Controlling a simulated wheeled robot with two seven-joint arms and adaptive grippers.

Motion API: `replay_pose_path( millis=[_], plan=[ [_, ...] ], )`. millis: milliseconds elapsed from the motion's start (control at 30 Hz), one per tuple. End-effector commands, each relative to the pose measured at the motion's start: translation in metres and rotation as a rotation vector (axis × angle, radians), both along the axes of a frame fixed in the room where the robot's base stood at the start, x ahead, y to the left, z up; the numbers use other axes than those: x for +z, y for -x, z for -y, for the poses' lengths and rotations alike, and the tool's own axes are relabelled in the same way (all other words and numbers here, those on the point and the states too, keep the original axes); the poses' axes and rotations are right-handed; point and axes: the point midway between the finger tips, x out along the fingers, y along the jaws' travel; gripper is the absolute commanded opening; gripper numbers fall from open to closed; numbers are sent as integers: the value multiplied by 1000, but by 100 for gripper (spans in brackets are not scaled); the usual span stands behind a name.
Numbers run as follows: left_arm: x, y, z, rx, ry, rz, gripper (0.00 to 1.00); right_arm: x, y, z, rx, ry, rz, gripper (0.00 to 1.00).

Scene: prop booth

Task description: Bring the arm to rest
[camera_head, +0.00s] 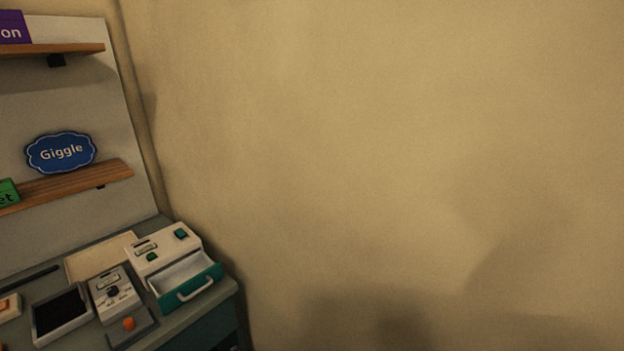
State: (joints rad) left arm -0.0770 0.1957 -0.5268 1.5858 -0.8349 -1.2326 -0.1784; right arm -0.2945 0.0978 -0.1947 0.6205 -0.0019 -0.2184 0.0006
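Neither of my arms nor grippers shows in the head view. The task names only the arm, and it is out of the picture. Dark soft shadows lie on the bare wall (400,150) at the lower right; I cannot tell what casts them.
A counter (200,305) at the lower left holds a white device (160,243) with its green-fronted drawer (187,284) pulled open, a grey control box (112,290) and a dark-bottomed tray (48,334). Above, a wooden shelf (85,183) bears a blue "Giggle" sign (61,153).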

Motion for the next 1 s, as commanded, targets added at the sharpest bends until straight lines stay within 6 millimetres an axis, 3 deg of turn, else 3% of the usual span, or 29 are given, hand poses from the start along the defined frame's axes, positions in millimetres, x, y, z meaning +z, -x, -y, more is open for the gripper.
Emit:
replay_pose_path(
  millis=[33, 200, 500, 700, 1000],
  plan=[
    [-23, 8, -2, -2, 25, -33, 32, 0, 0, 0, 0, 0, 0, 40],
    [-96, 37, -8, 0, 133, -130, 32, 0, 0, 0, 0, 0, 0, 40],
    [-210, 115, -19, 65, 346, -269, 32, 0, 0, 0, 0, 0, 0, 40],
    [-273, 181, -24, 151, 494, -334, 32, 0, 0, 0, 1, 0, 0, 40],
    [-342, 293, -32, 341, 698, -381, 32, 0, 0, 0, 1, 0, 0, 40]
  ],
)
